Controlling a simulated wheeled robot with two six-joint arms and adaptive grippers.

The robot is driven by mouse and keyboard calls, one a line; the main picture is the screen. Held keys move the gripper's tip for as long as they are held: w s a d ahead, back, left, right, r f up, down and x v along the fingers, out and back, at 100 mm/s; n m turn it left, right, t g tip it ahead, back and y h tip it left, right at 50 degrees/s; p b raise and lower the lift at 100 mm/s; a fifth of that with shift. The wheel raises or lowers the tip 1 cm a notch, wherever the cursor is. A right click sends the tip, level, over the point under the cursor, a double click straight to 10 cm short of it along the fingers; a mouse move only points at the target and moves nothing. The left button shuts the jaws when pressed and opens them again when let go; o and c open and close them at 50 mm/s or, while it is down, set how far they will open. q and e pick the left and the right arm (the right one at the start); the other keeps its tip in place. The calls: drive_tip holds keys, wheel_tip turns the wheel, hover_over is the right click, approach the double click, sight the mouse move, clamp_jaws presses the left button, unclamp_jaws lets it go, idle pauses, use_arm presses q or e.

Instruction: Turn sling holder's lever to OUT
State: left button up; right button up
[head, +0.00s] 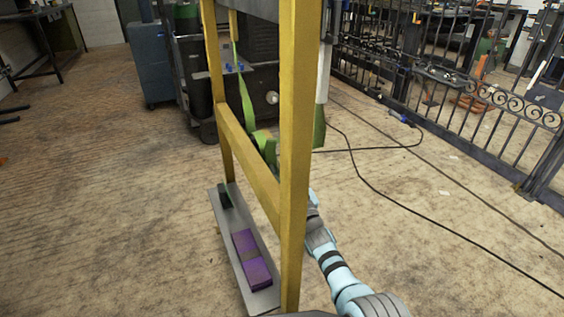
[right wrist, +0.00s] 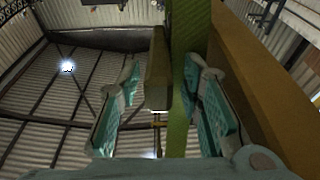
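A yellow frame (head: 294,130) stands in the middle of the head view. A green sling (head: 250,112) hangs inside it, and a small yellow piece (head: 263,136) shows by the sling; I cannot tell whether this is the lever. My right gripper (head: 312,208) is mostly hidden behind the frame's near post. In the right wrist view my right gripper (right wrist: 162,80) is open, with teal finger pads apart. A brownish-yellow bar (right wrist: 158,65) and the green strap (right wrist: 190,40) show in line with the gap. Contact cannot be told. No OUT marking is readable. My left gripper is not in view.
A grey base plate (head: 232,260) with a purple block (head: 251,258) lies at the frame's foot. A dark cart (head: 200,80) and a blue-grey cabinet (head: 151,62) stand behind. A metal fence (head: 480,110) runs along the right. Black cables (head: 365,180) cross the floor at right. The left floor is clear.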

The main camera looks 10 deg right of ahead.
wheel_tip(320, 180, up, 10)
drive_tip(key=shift+f, duration=0.2)
drive_tip(key=shift+c, duration=0.2)
